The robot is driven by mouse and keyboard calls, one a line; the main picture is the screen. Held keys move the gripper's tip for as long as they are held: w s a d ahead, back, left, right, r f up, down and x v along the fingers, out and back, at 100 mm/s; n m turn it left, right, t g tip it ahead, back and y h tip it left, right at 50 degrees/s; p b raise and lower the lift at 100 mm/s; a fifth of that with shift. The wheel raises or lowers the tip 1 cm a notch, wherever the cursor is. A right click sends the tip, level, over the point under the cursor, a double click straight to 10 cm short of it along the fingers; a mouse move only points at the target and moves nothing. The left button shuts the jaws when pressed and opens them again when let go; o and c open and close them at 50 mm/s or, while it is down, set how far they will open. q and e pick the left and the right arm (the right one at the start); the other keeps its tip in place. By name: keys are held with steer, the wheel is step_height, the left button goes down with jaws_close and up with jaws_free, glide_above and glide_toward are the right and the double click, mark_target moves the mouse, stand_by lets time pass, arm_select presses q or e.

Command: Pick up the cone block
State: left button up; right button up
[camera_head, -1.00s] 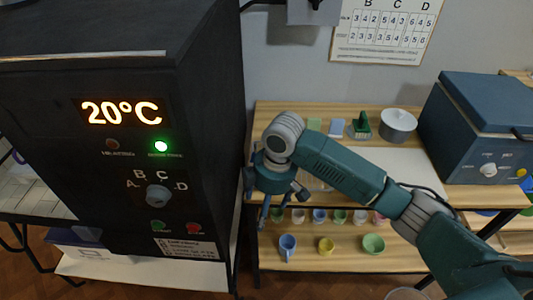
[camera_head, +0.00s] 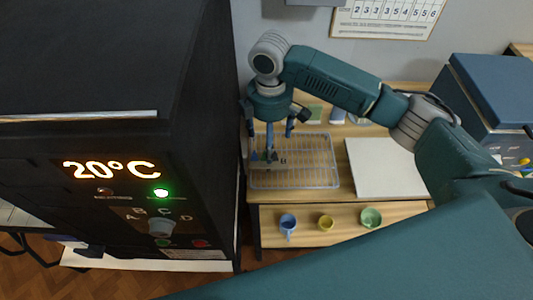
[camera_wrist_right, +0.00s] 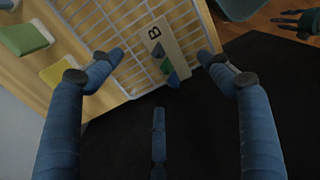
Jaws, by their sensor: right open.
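The cone block is a pale bar marked B with small blue and green cones; in the right wrist view the cone block (camera_wrist_right: 170,48) lies on the wire rack (camera_wrist_right: 110,18), between and beyond my fingers. In the head view the cone block (camera_head: 264,164) is small at the rack's left part, partly hidden by my fingers. My right gripper (camera_head: 270,143) points down above it. In the right wrist view my right gripper (camera_wrist_right: 160,75) has its fingers spread wide, with nothing held. My left gripper is not seen in the head view.
The black kiln (camera_head: 190,90), reading 20°C, stands close left of the rack. A white board (camera_head: 385,170) lies right of the rack. A blue box (camera_head: 490,95) stands at the right.

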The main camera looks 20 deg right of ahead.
mark_target(258, 162)
steer(key=shift+s+f, duration=0.3)
steer(key=shift+f, duration=0.6)
steer(key=f+p, duration=0.1)
steer(key=f, duration=0.2)
steer(key=f+p, duration=0.1)
steer(key=f, duration=0.1)
steer(key=shift+w+a+p, duration=0.25)
steer(key=shift+w+p, duration=0.05)
steer(key=shift+p, duration=0.05)
steer(key=shift+f, duration=0.4)
steer(key=shift+c, duration=0.3)
steer(key=c, duration=1.3)
